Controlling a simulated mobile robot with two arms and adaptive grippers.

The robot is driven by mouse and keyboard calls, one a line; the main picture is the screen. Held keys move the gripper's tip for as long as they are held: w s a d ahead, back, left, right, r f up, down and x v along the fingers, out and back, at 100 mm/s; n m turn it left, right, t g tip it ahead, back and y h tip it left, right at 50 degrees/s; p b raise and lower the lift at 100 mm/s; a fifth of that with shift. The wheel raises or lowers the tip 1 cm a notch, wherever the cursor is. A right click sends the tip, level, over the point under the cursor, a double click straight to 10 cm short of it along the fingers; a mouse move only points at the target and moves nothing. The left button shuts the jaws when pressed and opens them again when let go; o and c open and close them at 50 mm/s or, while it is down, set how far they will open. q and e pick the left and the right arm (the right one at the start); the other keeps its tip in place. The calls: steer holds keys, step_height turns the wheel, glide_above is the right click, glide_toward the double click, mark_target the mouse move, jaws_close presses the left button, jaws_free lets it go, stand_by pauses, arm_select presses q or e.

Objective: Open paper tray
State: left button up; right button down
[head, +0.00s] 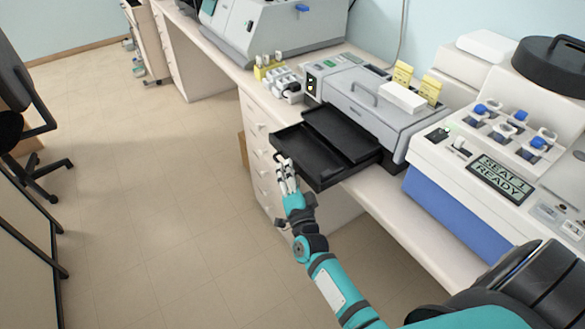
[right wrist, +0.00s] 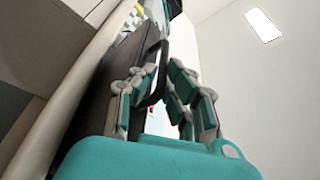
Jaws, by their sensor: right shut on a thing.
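The paper tray (head: 313,163) is a flat black tray that extends out from the front of a grey printer (head: 362,104) on the counter. It reaches past the counter's front edge. My right gripper (head: 285,167) is at the tray's front edge, shut on the tray's handle, which the fingers mostly hide. In the right wrist view, the fingers (right wrist: 160,90) close around the black handle, with the dark tray (right wrist: 105,90) on their left. My left gripper is not in view.
An analyser with a screen reading "SEAT 1 READY" (head: 500,178) stands right of the printer. Bottles (head: 284,82) and a large grey machine (head: 272,30) stand to the left. Drawers (head: 262,165) are below the counter. The floor on the left is clear, with a chair (head: 25,120) at the far left.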

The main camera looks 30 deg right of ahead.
steer(key=c, duration=1.8)
jaws_free()
steer(key=shift+w+r, duration=0.1)
steer(key=shift+o, duration=0.6)
steer(key=shift+w, duration=0.15)
steer(key=shift+f, duration=0.2)
steer(key=v, duration=1.2)
steer(key=s+a+f+n+g+y, duration=0.2)
steer(key=s+f+n+g, duration=0.15)
steer(key=f, duration=0.75)
steer(key=s+a+f+n+g+y, duration=0.25)
steer(key=s+f+n, duration=0.2)
steer(key=f, duration=0.55)
steer(key=s+a+f+n+g+y, duration=0.2)
steer(key=s+f+n+g, duration=0.15)
steer(key=f, duration=0.75)
steer(key=s+d+f+n+g, duration=0.1)
steer(key=s+f+n+g, duration=0.1)
steer(key=s, duration=0.7)
steer(key=s+d+f+n+g+h, duration=0.1)
steer(key=s+d+f+g, duration=0.1)
steer(key=s+f+g, duration=0.2)
steer(key=s+d+f+n+g, duration=0.2)
steer(key=s+f, duration=0.6)
steer(key=s, duration=0.6)
steer(key=shift+f+n+g, duration=0.2)
steer(key=shift+n+g, duration=0.15)
steer(key=shift+g, duration=0.3)
